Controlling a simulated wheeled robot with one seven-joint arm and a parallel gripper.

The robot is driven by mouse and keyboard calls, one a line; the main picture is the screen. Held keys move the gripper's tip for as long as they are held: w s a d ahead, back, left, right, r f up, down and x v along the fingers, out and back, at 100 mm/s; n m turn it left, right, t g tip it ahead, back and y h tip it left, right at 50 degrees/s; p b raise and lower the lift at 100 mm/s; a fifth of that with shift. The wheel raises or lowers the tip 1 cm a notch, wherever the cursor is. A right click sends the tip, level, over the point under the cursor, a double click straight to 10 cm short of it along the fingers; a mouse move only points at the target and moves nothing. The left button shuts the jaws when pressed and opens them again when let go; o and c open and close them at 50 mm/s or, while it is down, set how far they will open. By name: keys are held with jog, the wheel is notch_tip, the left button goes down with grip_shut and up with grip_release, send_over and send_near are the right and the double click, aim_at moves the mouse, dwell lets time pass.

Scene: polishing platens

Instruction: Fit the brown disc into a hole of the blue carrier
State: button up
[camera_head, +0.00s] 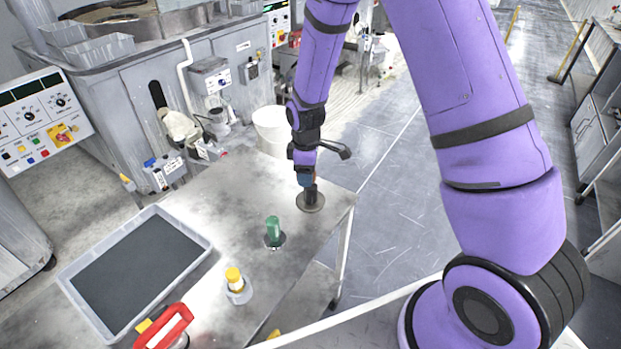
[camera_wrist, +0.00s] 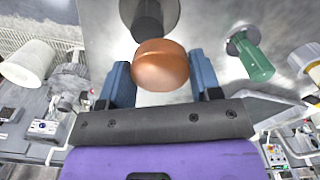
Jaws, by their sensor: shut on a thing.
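My gripper (camera_head: 306,179) is over the far right corner of the table. In the wrist view its two blue fingers (camera_wrist: 160,68) are shut on the brown knob (camera_wrist: 158,72) of a disc piece. A black neck joins the knob to a round grey base (camera_wrist: 171,14). In the head view the grey base (camera_head: 312,205) is at the tabletop; I cannot tell whether it touches. The knob is mostly hidden there by the fingers. I can make out no blue carrier in either view.
A green-handled piece (camera_head: 273,230) and a yellow-topped piece (camera_head: 234,280) stand on the table (camera_head: 200,200). A grey tray with a dark floor (camera_head: 203,243) is at left, beside a red-handled thing (camera_head: 172,326). A white bucket (camera_head: 272,128) stands behind the table.

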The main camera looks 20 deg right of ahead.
jog(key=shift+w+d, duration=0.35)
jog(key=shift+d, duration=0.35)
jog(key=shift+f, duration=1.8)
jog(key=shift+f, duration=0.15)
jog(key=o, duration=1)
